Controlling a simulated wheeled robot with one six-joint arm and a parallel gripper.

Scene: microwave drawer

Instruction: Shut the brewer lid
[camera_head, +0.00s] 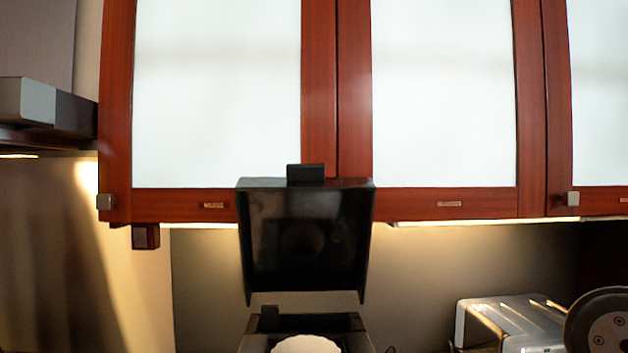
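The brewer lid (305,240) is a black panel with a small tab on its top edge. It stands raised, close to upright, with its hollow underside facing me. The brewer body (258,343) is below it at the bottom of the view, dark, with a white round basket or filter (307,345) exposed in its top. The lower part of the brewer is cut off by the frame edge. My gripper is not in view, so its state and its place relative to the lid do not show.
Red-wood wall cabinets (320,100) with frosted panels hang behind and above the lid. A silver toaster-like appliance (510,318) stands at lower right. A range hood (45,105) is at the left edge. The space between brewer and appliance looks clear.

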